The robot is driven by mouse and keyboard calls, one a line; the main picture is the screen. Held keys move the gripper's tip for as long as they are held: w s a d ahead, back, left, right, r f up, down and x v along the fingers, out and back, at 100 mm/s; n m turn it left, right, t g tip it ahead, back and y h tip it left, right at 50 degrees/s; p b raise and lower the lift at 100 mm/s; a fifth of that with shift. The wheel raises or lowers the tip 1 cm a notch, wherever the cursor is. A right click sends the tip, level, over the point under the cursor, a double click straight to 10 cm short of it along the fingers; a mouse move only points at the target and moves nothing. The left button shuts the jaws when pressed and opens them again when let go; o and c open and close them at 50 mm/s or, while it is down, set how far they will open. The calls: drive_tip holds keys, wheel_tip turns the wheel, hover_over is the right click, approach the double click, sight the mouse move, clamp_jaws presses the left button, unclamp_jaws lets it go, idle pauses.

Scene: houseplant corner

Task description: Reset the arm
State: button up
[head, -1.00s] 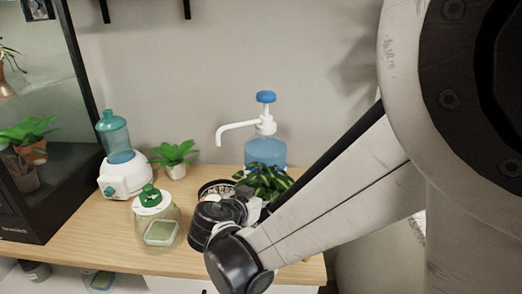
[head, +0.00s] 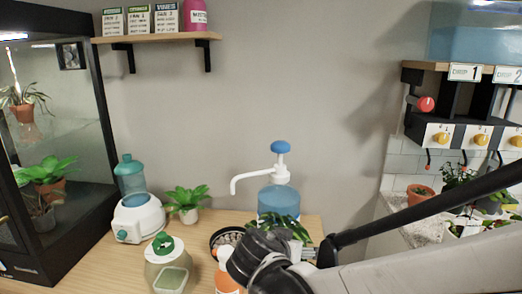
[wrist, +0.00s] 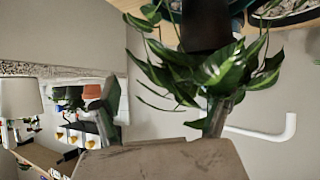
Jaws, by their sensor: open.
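My arm reaches in from the right of the head view, and its dark wrist end (head: 255,255) is low over the wooden table. The jaws are hidden in the head view. In the wrist view my gripper (wrist: 160,112) is open, its two fingers wide apart. A leafy variegated plant (wrist: 190,72) in a dark pot (wrist: 205,25) is close to the right finger, its leaves overlapping the finger in the picture. I cannot tell whether they touch. The same plant shows partly behind my wrist in the head view (head: 290,228).
A blue pump bottle (head: 279,200) stands behind the plant. A jar with a green lid (head: 166,262), a white-and-teal dispenser (head: 138,215) and a small plant (head: 186,200) are to the left. An orange bottle (head: 228,280) is beside my wrist. Open wall space lies above.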

drive_tip(key=s+d+r+n+y+p, duration=0.1)
drive_tip(key=s+d+r, duration=0.1)
drive_tip(key=s, duration=0.4)
drive_tip(key=s+d+r+n+g+y+p, duration=0.1)
drive_tip(key=s+d+r+n+y+p, duration=0.1)
drive_tip(key=s+d, duration=0.3)
drive_tip(key=s+d+r+n+g+y+p, duration=0.1)
drive_tip(key=s+d+r+y, duration=0.1)
drive_tip(key=s, duration=0.4)
drive_tip(key=shift+s+d+r+p, duration=0.35)
drive_tip(key=shift+d+r, duration=0.5)
drive_tip(key=shift+d, duration=0.2)
